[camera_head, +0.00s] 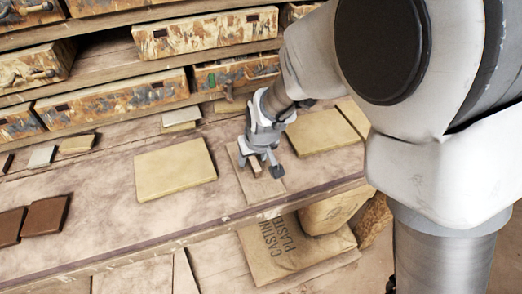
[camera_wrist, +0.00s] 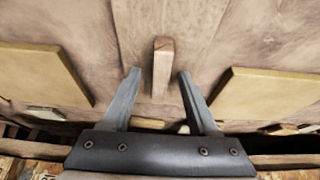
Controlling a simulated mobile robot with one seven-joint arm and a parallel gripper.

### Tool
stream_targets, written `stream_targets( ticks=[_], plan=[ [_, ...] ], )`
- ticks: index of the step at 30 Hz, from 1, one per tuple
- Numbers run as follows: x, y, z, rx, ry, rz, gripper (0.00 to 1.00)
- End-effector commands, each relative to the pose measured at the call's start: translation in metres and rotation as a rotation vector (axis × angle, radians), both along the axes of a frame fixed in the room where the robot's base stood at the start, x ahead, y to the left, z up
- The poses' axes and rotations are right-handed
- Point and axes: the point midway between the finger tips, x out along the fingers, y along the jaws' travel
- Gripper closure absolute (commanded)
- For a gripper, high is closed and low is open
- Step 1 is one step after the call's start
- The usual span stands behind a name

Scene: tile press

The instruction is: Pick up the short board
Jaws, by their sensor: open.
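A flat, pale brown wooden board (camera_head: 254,192) lies on the workbench near its front edge, below my gripper (camera_head: 263,168). In the wrist view the board (camera_wrist: 200,22) runs away from me, and a narrow wooden bar (camera_wrist: 162,62) shows on top of it along its middle. My gripper (camera_wrist: 160,76) is open and points down. Its two fingers appear on either side of the bar's near end, with gaps on both sides and no visible contact. The gripper partly hides the board and bar in the head view.
Yellowish flat slabs lie left (camera_head: 175,168) and right (camera_head: 320,131) of the board. Brown tiles (camera_head: 45,216) lie at the far left. Worn drawers (camera_head: 112,98) line the back.

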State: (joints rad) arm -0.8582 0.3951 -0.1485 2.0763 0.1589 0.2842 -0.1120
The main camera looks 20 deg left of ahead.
Motion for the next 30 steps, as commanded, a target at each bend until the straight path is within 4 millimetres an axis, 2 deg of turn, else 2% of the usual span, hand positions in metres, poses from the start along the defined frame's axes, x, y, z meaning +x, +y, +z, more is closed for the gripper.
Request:
stream_targets(
  ticks=[5, 15, 30],
  plan=[
    [-0.0001, -0.0001, 0.0001, 0.000, 0.000, 0.000, 0.40],
    [-0.0001, 0.0001, 0.0001, 0.000, 0.000, -0.001, 1.00],
    [0.0000, 0.0003, 0.0018, 0.001, -0.001, -0.001, 1.00]
  ],
)
